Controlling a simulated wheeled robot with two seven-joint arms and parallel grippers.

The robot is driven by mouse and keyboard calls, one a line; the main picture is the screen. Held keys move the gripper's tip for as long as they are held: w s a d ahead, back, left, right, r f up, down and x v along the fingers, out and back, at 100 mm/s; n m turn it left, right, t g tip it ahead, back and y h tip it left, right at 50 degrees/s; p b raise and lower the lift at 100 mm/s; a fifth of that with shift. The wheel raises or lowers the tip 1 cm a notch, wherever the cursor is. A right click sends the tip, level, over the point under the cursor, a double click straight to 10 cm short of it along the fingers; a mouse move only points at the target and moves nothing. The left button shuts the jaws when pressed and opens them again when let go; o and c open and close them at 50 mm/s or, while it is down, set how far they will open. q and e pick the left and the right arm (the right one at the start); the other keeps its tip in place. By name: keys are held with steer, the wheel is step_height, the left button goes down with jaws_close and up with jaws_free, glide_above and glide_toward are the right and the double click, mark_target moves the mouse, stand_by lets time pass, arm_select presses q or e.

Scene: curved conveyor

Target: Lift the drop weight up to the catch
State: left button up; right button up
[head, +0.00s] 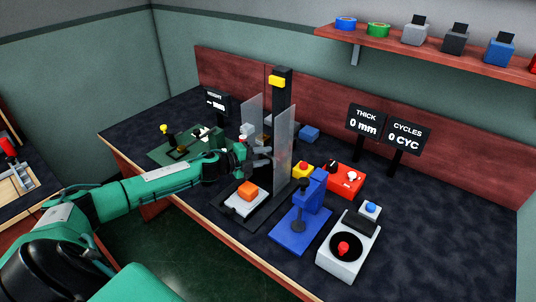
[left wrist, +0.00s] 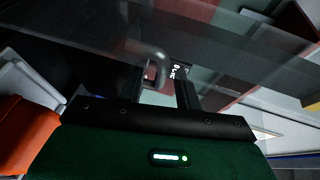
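The drop tower (head: 282,100) is a tall black column with a yellow block, seemingly the catch (head: 277,81), near its top. Clear guard panels (head: 284,150) stand on both sides of it. My left gripper (head: 263,155) reaches in between the panels, low in front of the column. The left wrist view shows its two dark fingers (left wrist: 162,92) apart, with a grey curved handle (left wrist: 152,52), seemingly the drop weight's, at or just beyond the tips. I cannot tell whether they touch it. The weight's body is mostly hidden. My right gripper is out of view.
An orange block (head: 248,189) sits on a pale plate below my left gripper. A blue press (head: 303,215), a red box (head: 344,178) and a grey device with a red knob (head: 345,250) stand to the right. A green fixture (head: 185,145) is at left. The right tabletop is clear.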

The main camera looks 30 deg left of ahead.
arm_select(q)
steer(key=shift+w+d, duration=0.25)
steer(key=shift+w, duration=0.2)
steer(key=shift+w+d+f, duration=0.1)
steer(key=shift+w+d, duration=0.05)
steer(key=shift+w, duration=0.1)
steer(key=shift+w+d+f, duration=0.1)
steer(key=shift+w, duration=0.1)
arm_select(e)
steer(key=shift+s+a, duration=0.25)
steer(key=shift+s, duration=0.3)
arm_select(q)
steer(key=shift+c, duration=0.2)
jaws_close()
